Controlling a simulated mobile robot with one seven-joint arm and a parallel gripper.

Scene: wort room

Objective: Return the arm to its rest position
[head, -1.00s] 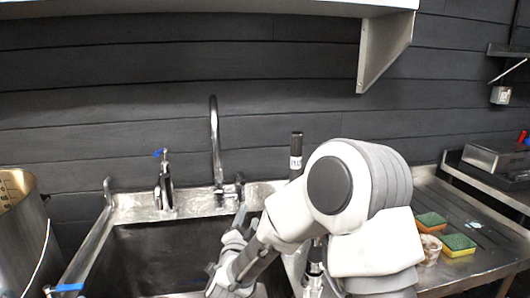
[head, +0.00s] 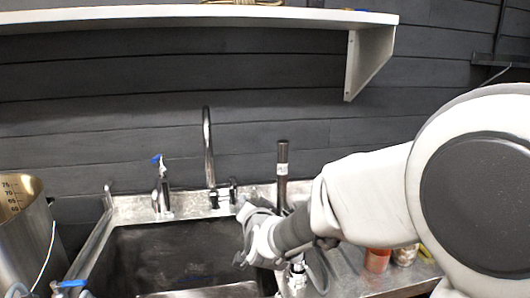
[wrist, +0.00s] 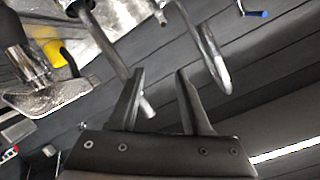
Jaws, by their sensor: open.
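My arm (head: 370,190) reaches in from the right of the head view, its large rounded joint close to the camera. Its wrist end (head: 262,232) is over the right side of the sink (head: 130,250), near the back rim; the fingertips are not clear there. In the wrist view my gripper (wrist: 160,74) shows two dark fingers apart, with nothing held between them. The curved tap (wrist: 213,62) shows beyond the fingers, to the right.
The tap (head: 208,150) and a blue-handled valve (head: 162,185) stand at the sink's back. A dark upright cylinder (head: 282,165) is just behind my wrist. A steel pot (head: 22,235) stands left. A shelf (head: 200,16) hangs above. A reddish jar (head: 377,260) sits under my arm.

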